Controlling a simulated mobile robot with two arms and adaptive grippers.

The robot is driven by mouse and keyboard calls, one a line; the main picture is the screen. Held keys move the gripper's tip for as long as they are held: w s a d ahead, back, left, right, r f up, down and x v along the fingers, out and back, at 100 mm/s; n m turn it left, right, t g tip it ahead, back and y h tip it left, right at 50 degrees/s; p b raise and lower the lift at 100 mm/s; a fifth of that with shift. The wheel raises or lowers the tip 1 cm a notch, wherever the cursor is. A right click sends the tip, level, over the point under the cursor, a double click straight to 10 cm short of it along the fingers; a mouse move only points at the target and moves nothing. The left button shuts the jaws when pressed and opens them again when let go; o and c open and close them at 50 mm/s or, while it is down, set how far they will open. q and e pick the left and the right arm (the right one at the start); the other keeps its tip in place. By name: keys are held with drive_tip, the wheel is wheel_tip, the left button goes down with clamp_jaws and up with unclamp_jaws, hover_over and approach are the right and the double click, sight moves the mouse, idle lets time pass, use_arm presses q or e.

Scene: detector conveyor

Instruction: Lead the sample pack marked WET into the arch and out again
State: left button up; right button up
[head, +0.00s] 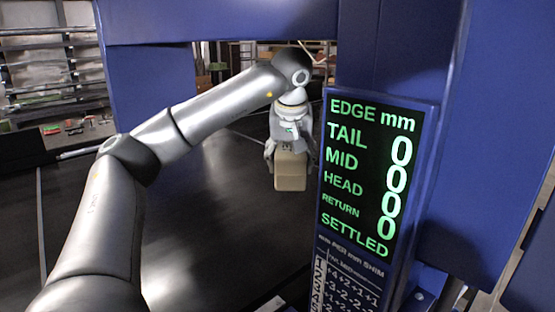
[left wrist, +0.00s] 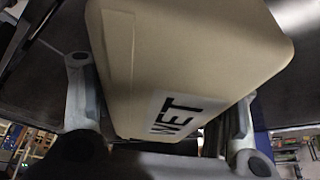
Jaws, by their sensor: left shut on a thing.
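The sample pack (head: 290,172) is a beige block with rounded edges. In the left wrist view the pack (left wrist: 185,50) fills the upper middle and bears a white label (left wrist: 175,116) reading WET. My left gripper (head: 290,150) is shut on the pack, with one finger on each side of it. The blue arch (head: 220,22) spans the black conveyor belt (head: 210,230), and my left arm reaches under its crossbar. Whether the pack touches the belt is hard to tell. My right gripper is not in view.
A display panel (head: 372,175) on the arch's right side reads EDGE mm, with TAIL, MID, HEAD and RETURN at 0, and SETTLED below. A shim table (head: 350,275) sits under it. Metal shelving (head: 45,60) stands at the back left. The belt left of the pack is clear.

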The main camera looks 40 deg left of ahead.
use_arm(q)
drive_tip(key=w+p, duration=0.2)
drive_tip(key=w, duration=0.3)
drive_tip(key=s+a+b, duration=0.2)
drive_tip(key=s+a, duration=0.1)
drive_tip(key=s, duration=3.6)
drive_tip(key=shift+s+d, duration=0.1)
